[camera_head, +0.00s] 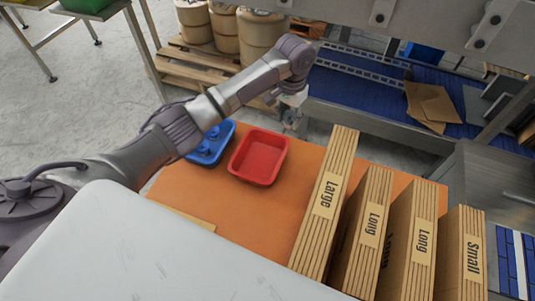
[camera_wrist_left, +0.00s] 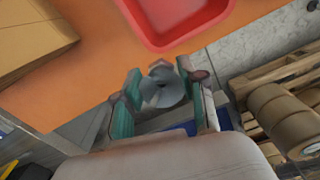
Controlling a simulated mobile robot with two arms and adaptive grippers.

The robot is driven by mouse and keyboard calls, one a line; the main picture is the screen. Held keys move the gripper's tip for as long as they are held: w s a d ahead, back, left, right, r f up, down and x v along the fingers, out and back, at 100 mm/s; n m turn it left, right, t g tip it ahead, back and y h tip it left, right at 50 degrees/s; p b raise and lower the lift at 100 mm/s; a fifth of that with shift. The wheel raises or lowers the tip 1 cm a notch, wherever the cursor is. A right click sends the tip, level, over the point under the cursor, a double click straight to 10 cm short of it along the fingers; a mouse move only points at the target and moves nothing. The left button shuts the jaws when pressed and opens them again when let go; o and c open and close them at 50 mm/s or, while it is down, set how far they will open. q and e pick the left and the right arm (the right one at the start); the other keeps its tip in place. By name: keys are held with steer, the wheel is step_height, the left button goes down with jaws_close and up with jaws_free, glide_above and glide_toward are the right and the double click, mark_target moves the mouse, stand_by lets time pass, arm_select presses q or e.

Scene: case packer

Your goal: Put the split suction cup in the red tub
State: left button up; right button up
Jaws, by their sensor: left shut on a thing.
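The red tub (camera_head: 259,158) sits on the orange table top, right of the blue tray (camera_head: 211,146) that holds several blue cups. The red tub (camera_wrist_left: 172,40) is also partly in the left wrist view, beyond my fingertips. My left gripper (camera_head: 292,116) is past the far edge of the table, right of and beyond the red tub. In the left wrist view my left gripper (camera_wrist_left: 160,92) is shut on a grey suction cup (camera_wrist_left: 163,88) with a visible split in its cone. The cup is beside the tub, not over it. My right gripper is not in view.
Upright cardboard stacks labelled Large (camera_head: 326,205), Long and Small stand along the table's right side. A blue conveyor (camera_head: 365,95) with loose flat cardboard (camera_head: 430,105) lies behind. Brown rolls (camera_head: 258,38) stand on a pallet. The orange surface (camera_head: 245,215) before the tub is clear.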

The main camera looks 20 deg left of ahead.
arm_select(q)
steer(key=shift+w, duration=0.55)
steer(key=shift+s+a+f, duration=0.2)
steer(key=shift+s+f, duration=0.05)
steer(key=s+a+f+p, duration=0.1)
steer(key=s, duration=0.2)
steer(key=s+a+f+p, duration=0.1)
steer(key=s+a+f, duration=0.1)
steer(key=s, duration=0.1)
steer(key=s+a+f+p, duration=0.1)
steer(key=s+f, duration=0.1)
steer(key=s, duration=0.1)
steer(key=shift+s+a+f, duration=0.15)
steer(key=shift+a+f, duration=0.1)
steer(key=shift+s+a+f+p, duration=0.1)
steer(key=shift+s+f+p, duration=0.25)
steer(key=shift+f, duration=0.15)
step_height(320, 180, down, 3)
steer(key=shift+f, duration=0.3)
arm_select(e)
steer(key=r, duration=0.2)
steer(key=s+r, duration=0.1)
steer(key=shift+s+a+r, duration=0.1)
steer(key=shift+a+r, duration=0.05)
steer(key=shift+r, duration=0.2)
